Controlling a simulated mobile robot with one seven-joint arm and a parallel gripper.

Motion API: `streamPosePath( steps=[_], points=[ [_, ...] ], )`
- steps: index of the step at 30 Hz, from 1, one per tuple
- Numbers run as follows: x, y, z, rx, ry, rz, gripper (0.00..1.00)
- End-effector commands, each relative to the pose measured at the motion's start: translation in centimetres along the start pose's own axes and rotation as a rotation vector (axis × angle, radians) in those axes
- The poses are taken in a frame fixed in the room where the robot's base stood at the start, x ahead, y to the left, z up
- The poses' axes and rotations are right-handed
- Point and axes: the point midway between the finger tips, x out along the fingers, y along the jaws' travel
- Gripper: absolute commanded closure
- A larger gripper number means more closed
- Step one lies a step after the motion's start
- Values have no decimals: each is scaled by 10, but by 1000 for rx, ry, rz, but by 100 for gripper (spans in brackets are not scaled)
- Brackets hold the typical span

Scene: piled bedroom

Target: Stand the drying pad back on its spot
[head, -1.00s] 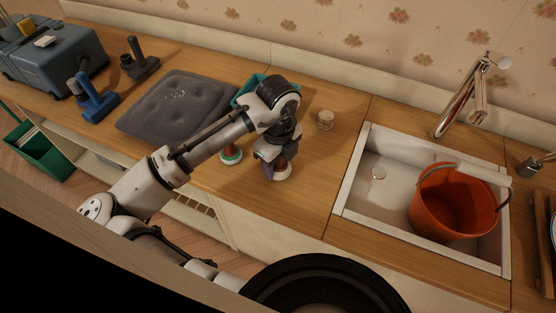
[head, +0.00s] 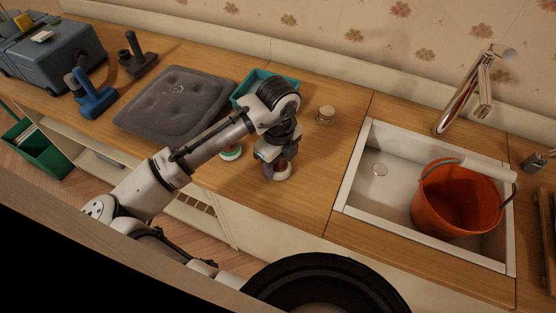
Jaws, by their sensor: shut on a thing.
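My gripper (head: 274,157) points down over the counter between the grey pad and the sink. It is shut on a small round object (head: 283,174) with a pale base and a dark reddish upper part. The object is at the counter top; I cannot tell whether it touches it, and my gripper hides part of it. A similar small object (head: 231,154) with a green and white base stands to the left, partly behind my arm. A grey tufted pad (head: 175,103) lies flat on the counter further left. I cannot tell which of these is the drying pad.
A teal tray (head: 252,90) is behind my arm, and a small round jar (head: 325,115) is to its right. The sink (head: 366,183) holds an orange bucket (head: 452,205). Blue (head: 93,99) and dark (head: 138,60) tools stand at left. Counter between gripper and sink is clear.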

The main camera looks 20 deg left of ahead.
Motion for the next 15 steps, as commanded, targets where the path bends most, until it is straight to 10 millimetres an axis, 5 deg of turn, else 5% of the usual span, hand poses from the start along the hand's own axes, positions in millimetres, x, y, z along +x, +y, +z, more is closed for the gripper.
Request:
streamPosePath(
  steps=[3,4,6,9,15],
  points=[
    [0,0,0,0,0,0,91],
    [0,0,0,0,0,0,47],
    [0,0,0,0,0,0,37],
    [0,0,0,0,0,0,24],
    [0,0,0,0,0,0,24]
  ],
)
